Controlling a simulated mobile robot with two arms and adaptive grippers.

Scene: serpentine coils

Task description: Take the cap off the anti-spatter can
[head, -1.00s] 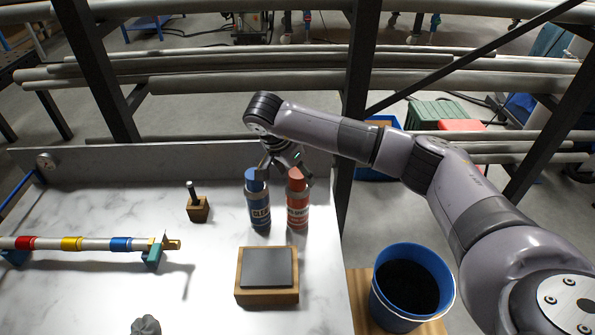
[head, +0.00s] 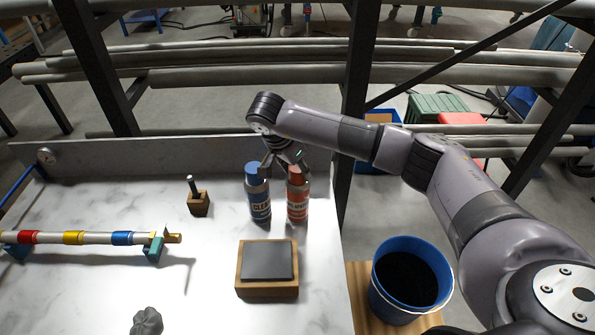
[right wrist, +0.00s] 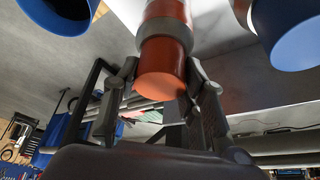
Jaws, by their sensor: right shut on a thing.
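The red anti-spatter can (head: 298,205) stands upright at the back right of the table, with its red cap (head: 296,176) on top. In the right wrist view the cap (right wrist: 163,75) fills the space between my fingers, and the can (right wrist: 165,10) is behind it. My right gripper (head: 288,165) reaches down from above and is shut on the cap, one finger on each side. My left gripper is not in view.
A blue cleaner can (head: 260,205) stands close to the left of the red can. A wooden block with a dark plate (head: 267,262) lies in front. A small wooden holder (head: 199,205) stands to the left. A blue bucket (head: 412,283) is off the table's right side.

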